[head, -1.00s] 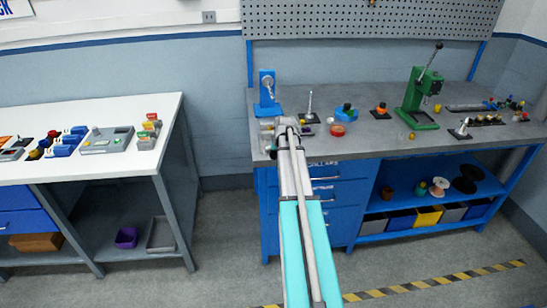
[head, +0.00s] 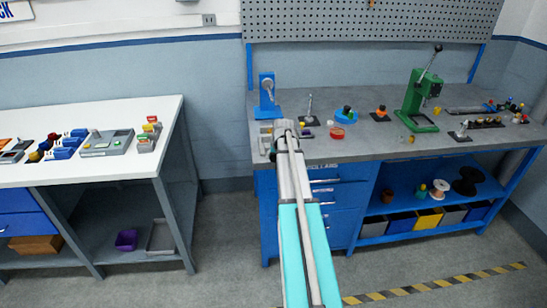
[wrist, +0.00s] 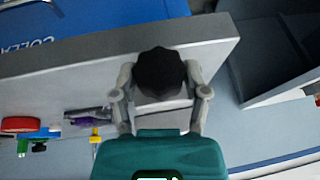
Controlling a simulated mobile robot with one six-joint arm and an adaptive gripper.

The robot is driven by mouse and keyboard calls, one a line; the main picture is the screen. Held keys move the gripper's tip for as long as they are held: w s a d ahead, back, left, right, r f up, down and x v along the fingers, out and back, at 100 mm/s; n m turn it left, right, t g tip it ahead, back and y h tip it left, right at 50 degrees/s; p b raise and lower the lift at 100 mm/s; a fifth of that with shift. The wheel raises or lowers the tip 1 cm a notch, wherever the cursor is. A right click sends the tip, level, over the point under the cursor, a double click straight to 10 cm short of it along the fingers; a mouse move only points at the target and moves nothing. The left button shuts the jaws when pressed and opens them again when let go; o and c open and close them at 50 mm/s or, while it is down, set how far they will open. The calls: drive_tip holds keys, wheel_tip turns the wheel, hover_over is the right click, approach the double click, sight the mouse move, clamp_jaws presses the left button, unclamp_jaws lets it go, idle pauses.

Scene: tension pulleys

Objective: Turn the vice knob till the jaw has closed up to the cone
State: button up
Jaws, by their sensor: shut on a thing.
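In the wrist view, a black, faceted vice knob (wrist: 159,70) sits between the two grey fingers of my gripper (wrist: 160,78), in front of the bench edge. The fingers are shut on its sides. A light grey block of the vice (wrist: 165,108) shows below the knob, partly hidden by my gripper's teal body. In the head view, the grey vice (head: 265,128) is at the bench's front left corner, mostly hidden by my arm and gripper (head: 273,154). I cannot make out the cone or the jaw gap in either view.
A blue stand (head: 267,92) is behind the vice. A small metal post on a dark base (head: 309,112), a red round part (head: 337,133) and a green press (head: 417,105) stand to the right. A white table (head: 95,170) is at left, with a floor gap between.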

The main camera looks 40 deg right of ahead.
idle(0.4)
drive_tip(key=o, duration=1)
drive_tip(key=shift+w+a+h, duration=0.1)
drive_tip(key=shift+h, duration=0.2)
drive_tip(key=shift+o, duration=0.7)
drive_tip(key=shift+r, duration=0.1)
